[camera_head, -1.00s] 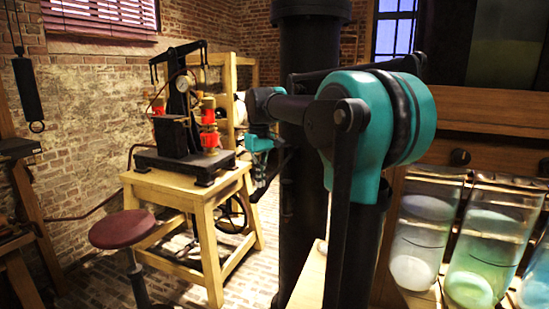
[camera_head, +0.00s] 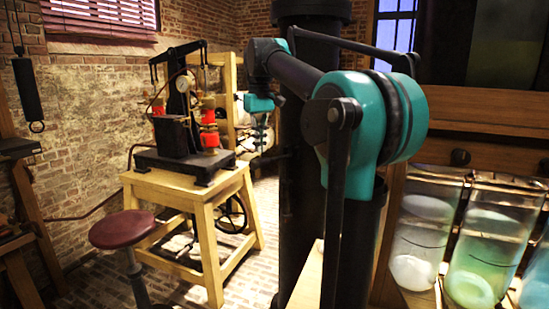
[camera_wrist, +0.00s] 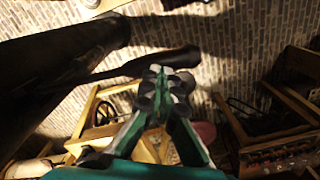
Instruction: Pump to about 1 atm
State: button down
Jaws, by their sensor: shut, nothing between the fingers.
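The pump (camera_head: 178,150) stands on a wooden table (camera_head: 185,185) left of centre in the head view. It has a black base, a black beam on top, red parts and a round pale gauge (camera_head: 182,84). The gauge face is too small to read. My gripper (camera_head: 262,146) hangs with its fingers downward, to the right of the pump in the picture and apparently apart from it. In the wrist view my gripper (camera_wrist: 165,76) has its green and black fingers together at the tips, with nothing between them.
A dark red stool (camera_head: 122,229) stands in front of the table. A thick black column (camera_head: 308,130) rises right of my gripper. Glass jars (camera_head: 490,240) with pale liquid stand at the right. Brick floor (camera_wrist: 250,45) fills much of the wrist view.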

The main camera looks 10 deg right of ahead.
notch_tip(320, 180, down, 14)
notch_tip(320, 180, up, 14)
jog(key=shift+r, duration=0.1)
dwell(0.9)
dwell(1.9)
jog(key=shift+r, duration=2.05)
